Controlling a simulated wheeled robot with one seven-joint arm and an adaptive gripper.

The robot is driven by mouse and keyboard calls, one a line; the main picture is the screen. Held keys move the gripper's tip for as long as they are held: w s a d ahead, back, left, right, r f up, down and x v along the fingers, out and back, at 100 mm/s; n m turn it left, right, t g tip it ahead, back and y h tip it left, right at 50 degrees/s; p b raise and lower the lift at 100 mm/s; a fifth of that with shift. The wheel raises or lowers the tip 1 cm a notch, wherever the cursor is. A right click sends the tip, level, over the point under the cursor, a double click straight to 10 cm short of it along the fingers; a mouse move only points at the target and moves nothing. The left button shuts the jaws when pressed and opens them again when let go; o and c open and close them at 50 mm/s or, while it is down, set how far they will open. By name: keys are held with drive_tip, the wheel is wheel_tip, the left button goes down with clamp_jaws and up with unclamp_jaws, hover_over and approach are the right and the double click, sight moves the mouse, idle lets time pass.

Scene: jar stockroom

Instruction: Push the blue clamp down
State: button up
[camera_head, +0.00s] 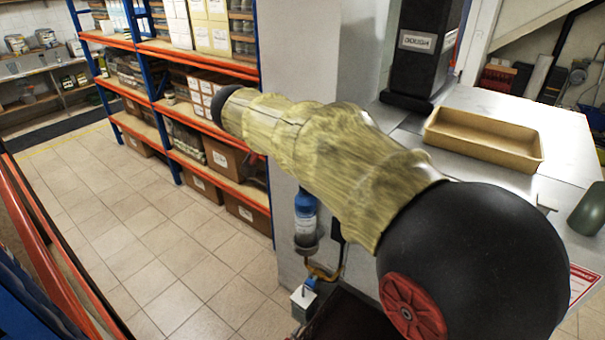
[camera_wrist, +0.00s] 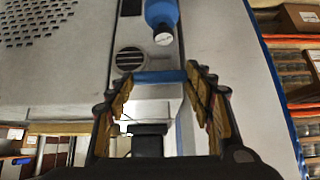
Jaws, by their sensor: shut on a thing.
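In the wrist view, the blue clamp (camera_wrist: 160,77) shows as a flat blue bar across the gap between my fingertips. My gripper (camera_wrist: 150,79) is shut on it, one finger at each end of the bar. Just above it in that picture are a round slotted vent (camera_wrist: 129,60) and a blue cylinder (camera_wrist: 161,12) with a white end.
In the head view, a blue bottle-like unit (camera_head: 305,213) hangs on the pillar above a small white box (camera_head: 302,303). A tan tray (camera_head: 484,139) and a dark green cylinder (camera_head: 588,208) stand on the counter (camera_head: 566,128). Shelves (camera_head: 213,155) line the left; tiled floor (camera_head: 160,235) is clear.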

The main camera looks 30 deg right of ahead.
drive_tip(key=s+a+f+t+h+b, duration=0.1)
drive_tip(key=a+f+h+b, duration=0.2)
drive_tip(key=f+b, duration=0.5)
drive_tip(key=shift+a+f+h+b, duration=0.15)
drive_tip(key=shift+f+h+b, duration=0.3)
drive_tip(key=shift+b, duration=5.75)
drive_tip(key=shift+f, duration=0.1)
drive_tip(key=o, duration=1.2)
drive_tip(key=shift+s, duration=0.1)
drive_tip(key=o, duration=0.5)
drive_tip(key=shift+r, duration=0.3)
drive_tip(key=shift+r, duration=0.1)
drive_tip(key=v, duration=1.2)
drive_tip(key=shift+s, duration=0.15)
